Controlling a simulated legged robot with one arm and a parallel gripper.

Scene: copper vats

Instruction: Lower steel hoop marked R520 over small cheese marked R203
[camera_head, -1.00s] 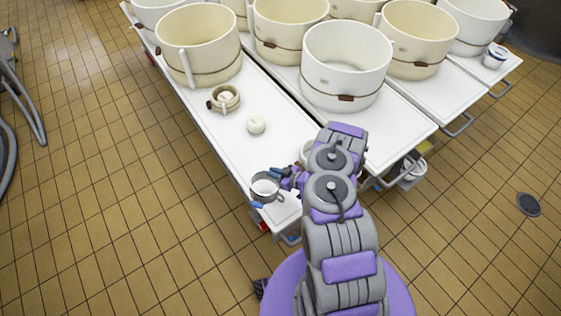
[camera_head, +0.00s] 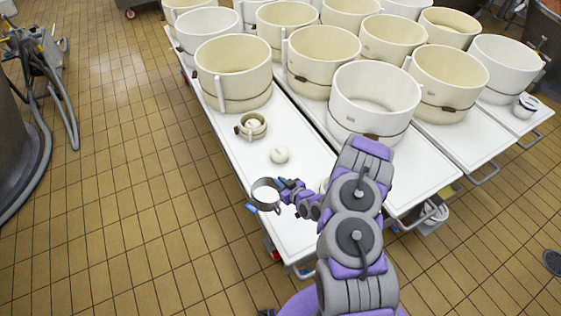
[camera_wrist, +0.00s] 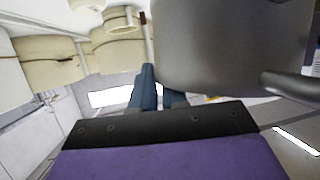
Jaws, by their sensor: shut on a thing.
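The steel hoop (camera_head: 255,197) is a small, shiny, open ring with a side handle; my gripper (camera_head: 284,190) is shut on its right side. The hoop appears held above the table's near left edge. In the wrist view its grey wall (camera_wrist: 230,50) fills the upper right, beside my blue fingers (camera_wrist: 148,92). A small white cheese (camera_head: 280,156) sits bare on the table, just beyond the hoop and apart from it. Another small cheese (camera_head: 253,124) sits inside a cream hoop farther back. No R520 or R203 mark is readable.
The white table (camera_head: 222,130) has clear surface around the bare cheese. Large cream and white vats (camera_head: 233,75) stand behind, with a white one (camera_head: 374,105) to the right. A partly hidden pale object (camera_head: 325,186) lies beside my arm. Tiled floor (camera_head: 150,210) is open at left.

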